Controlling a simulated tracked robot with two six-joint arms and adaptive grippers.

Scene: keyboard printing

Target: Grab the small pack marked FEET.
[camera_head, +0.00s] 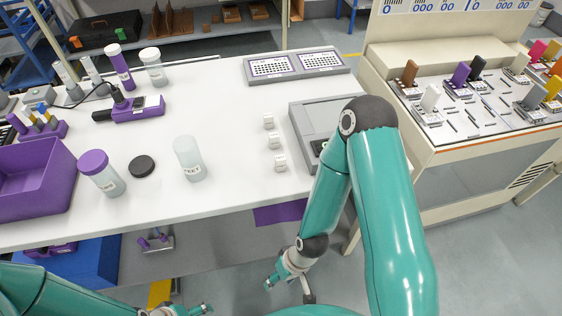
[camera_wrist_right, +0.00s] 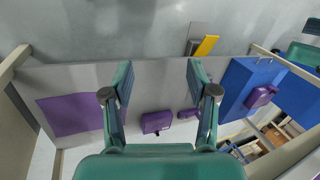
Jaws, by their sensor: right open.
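Three small white packs stand in a row on the white table in the head view: a far one (camera_head: 268,121), a middle one (camera_head: 274,140) and a near one (camera_head: 281,162). My right gripper (camera_head: 289,286) is below and in front of the table's front edge, well away from the packs. In the right wrist view it is open and empty (camera_wrist_right: 159,70), and no white pack shows there. My left gripper (camera_head: 190,309) is partly cut off at the bottom edge; its jaws are unclear.
A grey device (camera_head: 318,112) lies right of the packs, partly behind my right arm. A clear jar (camera_head: 188,158), a black lid (camera_head: 142,167) and a purple-lidded jar (camera_head: 101,173) stand to the left. A purple bin (camera_head: 38,178) is at far left. The table centre is clear.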

